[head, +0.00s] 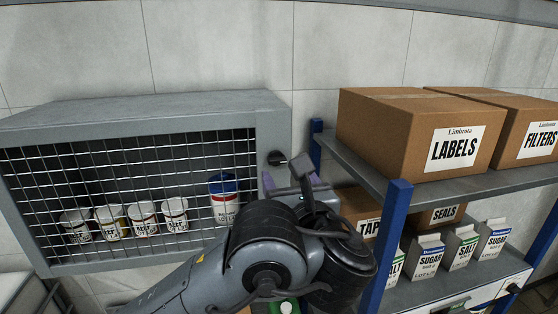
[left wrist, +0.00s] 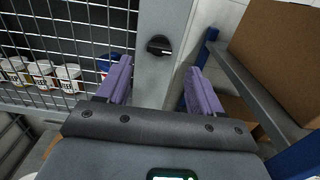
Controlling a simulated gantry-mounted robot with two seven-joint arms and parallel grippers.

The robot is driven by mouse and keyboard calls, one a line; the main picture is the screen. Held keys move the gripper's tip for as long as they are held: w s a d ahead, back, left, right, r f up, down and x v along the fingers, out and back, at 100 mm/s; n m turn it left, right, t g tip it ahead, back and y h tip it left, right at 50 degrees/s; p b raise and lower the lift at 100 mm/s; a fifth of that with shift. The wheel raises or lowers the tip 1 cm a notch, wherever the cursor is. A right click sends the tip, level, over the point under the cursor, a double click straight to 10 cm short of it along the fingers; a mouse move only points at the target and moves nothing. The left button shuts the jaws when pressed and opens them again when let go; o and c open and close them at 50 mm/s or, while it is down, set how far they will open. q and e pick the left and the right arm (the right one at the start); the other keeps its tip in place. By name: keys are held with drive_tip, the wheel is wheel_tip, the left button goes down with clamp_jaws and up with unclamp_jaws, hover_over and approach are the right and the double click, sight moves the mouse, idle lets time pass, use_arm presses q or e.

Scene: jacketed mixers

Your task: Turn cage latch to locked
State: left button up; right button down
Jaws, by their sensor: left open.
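The cage latch is a round black knob (head: 278,158) on the grey frame at the right side of the wire-mesh cage (head: 265,110). In the left wrist view the knob (left wrist: 159,45) shows a pale line pointing to the right. My left gripper (head: 290,178) is open and empty, with purple fingers. In the left wrist view its fingers (left wrist: 160,68) stand on either side of the knob's column in the picture, and the knob shows apart from them. My right gripper is not in view.
Several white cans (head: 145,218) and a blue-topped container (head: 223,198) stand behind the mesh. To the right is a blue-posted shelf (head: 396,215) with a LABELS box (head: 385,125) and cartons. The shelf post stands close to my left gripper.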

sight(278, 163)
use_arm(q)
drive_tip(key=p+x, duration=0.2)
drive_tip(key=x, duration=0.5)
drive_tip(key=shift+w, duration=0.15)
drive_tip(key=shift+c, duration=0.5)
drive_tip(key=c, duration=0.9)
drive_tip(key=shift+c, duration=0.3)
